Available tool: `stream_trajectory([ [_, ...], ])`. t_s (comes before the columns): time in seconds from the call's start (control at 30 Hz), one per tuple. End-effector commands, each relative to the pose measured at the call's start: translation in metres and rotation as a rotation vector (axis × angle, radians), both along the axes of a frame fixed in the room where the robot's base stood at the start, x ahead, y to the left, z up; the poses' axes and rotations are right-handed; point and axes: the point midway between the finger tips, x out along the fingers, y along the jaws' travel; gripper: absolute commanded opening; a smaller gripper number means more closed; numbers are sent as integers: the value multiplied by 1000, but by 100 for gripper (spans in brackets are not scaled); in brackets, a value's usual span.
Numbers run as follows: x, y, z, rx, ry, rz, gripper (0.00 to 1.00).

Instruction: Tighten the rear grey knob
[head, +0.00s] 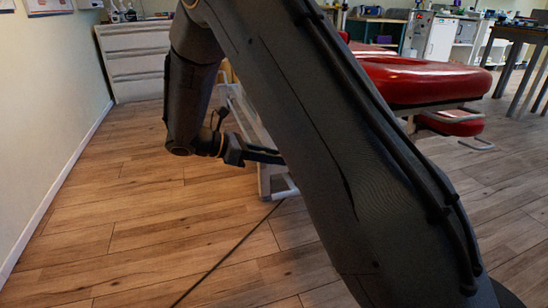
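I cannot make out the rear grey knob in the head view; my own arm covers the middle of the picture. My gripper (272,156) points right, low over the floor beside a pale metal frame (264,181). Its dark fingers run up to the edge of my upper arm, and their tips are partly hidden or too small to tell apart. I cannot tell whether the fingers touch anything.
A red padded couch (425,78) stands right of my arm. A white drawer cabinet (135,60) is against the back wall. A dark cable (235,247) crosses the wooden floor. Floor on the left is clear, up to the wall. A dark table (520,33) stands far right.

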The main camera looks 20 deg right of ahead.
Motion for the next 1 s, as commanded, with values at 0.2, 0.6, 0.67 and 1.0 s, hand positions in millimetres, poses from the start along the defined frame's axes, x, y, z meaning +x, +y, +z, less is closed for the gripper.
stream_trajectory([
  [0.2,0,0,0,0,0,0,0],
  [0.6,-2,0,3,-1,-76,0,0],
  [0.67,-2,0,3,0,-111,1,0],
  [1.0,-4,0,4,-1,-398,2,0],
])
